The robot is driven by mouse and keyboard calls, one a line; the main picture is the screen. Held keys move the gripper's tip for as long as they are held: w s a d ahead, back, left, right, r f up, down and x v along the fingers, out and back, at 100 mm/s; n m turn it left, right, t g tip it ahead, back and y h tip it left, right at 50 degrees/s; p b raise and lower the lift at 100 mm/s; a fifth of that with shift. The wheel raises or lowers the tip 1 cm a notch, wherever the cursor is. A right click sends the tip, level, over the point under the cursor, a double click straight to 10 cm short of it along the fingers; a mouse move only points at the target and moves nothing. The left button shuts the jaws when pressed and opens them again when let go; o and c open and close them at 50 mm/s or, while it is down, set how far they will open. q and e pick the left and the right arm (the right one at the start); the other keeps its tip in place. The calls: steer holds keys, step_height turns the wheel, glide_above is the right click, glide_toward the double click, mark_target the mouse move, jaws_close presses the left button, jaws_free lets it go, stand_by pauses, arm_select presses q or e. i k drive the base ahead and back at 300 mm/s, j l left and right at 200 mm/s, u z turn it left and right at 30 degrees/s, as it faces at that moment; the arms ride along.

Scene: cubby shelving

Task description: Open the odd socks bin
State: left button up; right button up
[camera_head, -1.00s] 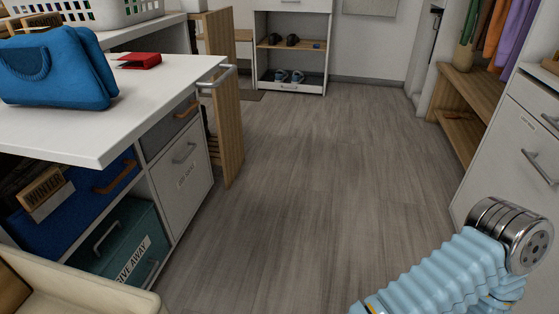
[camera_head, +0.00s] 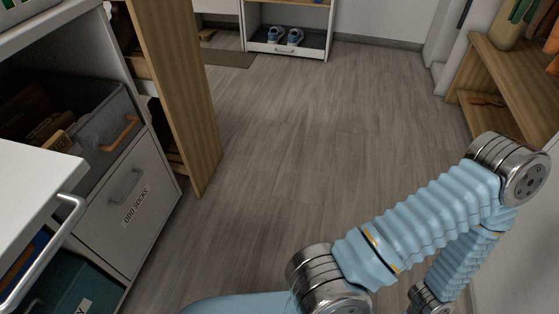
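The odd socks bin (camera_head: 145,236) is a white front panel with a dark grey handle and a label reading "ODD SOCKS". It sits low in the cubby unit at the left, below a grey fabric bin. Its front looks shut, flush with the unit. My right arm's light blue sleeve and metal joints cross the lower right of the view. Neither gripper shows in the view, so I cannot see what they hold.
The grey bin (camera_head: 108,142) with an orange handle holds brown items. A white counter (camera_head: 32,190) with a metal rail juts in at the left. A tall wooden panel (camera_head: 180,90) stands out beyond the unit. A wooden bench (camera_head: 505,75) is at the right. The floor between is clear.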

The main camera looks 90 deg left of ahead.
mark_target(120, 225)
steer(key=i+j+u, duration=0.1)
steer(key=j, duration=0.3)
steer(key=i+j+u, duration=0.15)
steer(key=j, duration=0.2)
steer(key=l+u, duration=0.25)
steer(key=u, duration=0.15)
steer(key=k+l+u, duration=0.15)
steer(key=u, duration=0.2)
steer(key=k+l+u, duration=0.15)
steer(key=u, duration=0.25)
